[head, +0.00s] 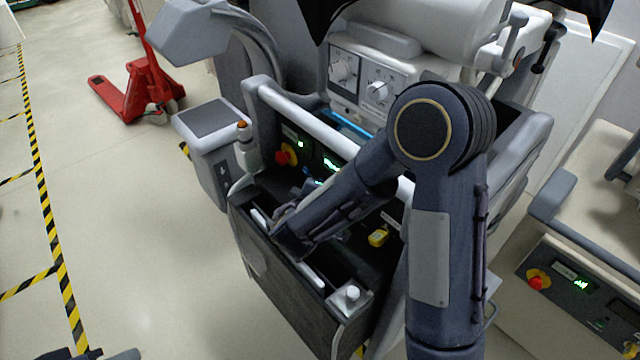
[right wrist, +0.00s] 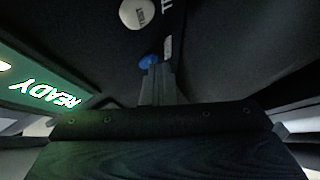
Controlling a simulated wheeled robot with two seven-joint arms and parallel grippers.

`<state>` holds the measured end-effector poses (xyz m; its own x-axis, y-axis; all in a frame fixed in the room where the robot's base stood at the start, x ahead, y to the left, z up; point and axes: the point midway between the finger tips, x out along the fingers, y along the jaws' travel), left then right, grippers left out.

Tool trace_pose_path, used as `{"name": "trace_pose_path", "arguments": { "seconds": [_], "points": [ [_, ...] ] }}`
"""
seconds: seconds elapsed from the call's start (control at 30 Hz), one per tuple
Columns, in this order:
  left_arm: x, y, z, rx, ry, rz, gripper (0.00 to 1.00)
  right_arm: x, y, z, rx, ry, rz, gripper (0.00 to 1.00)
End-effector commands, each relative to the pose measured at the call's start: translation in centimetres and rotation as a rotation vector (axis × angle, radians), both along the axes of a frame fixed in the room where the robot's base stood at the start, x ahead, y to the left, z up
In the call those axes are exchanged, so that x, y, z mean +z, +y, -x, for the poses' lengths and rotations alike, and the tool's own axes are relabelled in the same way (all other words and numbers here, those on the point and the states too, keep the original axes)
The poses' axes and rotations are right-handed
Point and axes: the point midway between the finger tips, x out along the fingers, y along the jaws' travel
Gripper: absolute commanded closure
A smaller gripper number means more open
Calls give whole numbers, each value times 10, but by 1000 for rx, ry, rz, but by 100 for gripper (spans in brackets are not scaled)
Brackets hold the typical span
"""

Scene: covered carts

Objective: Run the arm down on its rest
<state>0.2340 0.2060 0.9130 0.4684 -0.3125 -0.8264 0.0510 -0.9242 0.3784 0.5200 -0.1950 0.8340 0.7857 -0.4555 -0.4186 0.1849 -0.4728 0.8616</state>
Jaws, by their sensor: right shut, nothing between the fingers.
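The cart has a control panel (head: 268,185) in a recess behind a grey rail. My right arm bends down over it, its forearm covering part of the panel and hiding my right gripper in the head view. In the right wrist view my right gripper (right wrist: 157,72) is shut and empty, its tips close to a small blue button (right wrist: 148,61); I cannot tell if they touch. A round white button (right wrist: 134,14) with lettering lies beyond. A green display (right wrist: 45,90) reads READY. A large white cylindrical part (head: 455,35) lies across the cart's top. My left gripper is not identifiable.
A red emergency knob (head: 283,158) and an orange-topped post (head: 242,135) stand at the panel's left. A yellow item (head: 378,237) lies in the recess. Another cart (head: 590,285) is at right. The floor at left is open, with a red pallet jack (head: 140,90) behind.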

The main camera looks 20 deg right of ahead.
Motion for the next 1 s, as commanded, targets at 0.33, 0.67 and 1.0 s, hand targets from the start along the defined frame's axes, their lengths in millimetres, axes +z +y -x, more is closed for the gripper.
{"name": "trace_pose_path", "arguments": {
  "seconds": [0.33, 0.67, 1.0],
  "points": [
    [0, 0, 0, 0, 0, 0, 64, 0, -1, 0, -2, 0, 1, 100],
    [-4, 0, 0, 0, 0, 0, 64, -1, 3, 1, -1, -2, 1, 100],
    [-13, 0, 0, 0, 0, 0, 64, 0, 16, 6, -1, -1, 0, 100]
  ]
}}
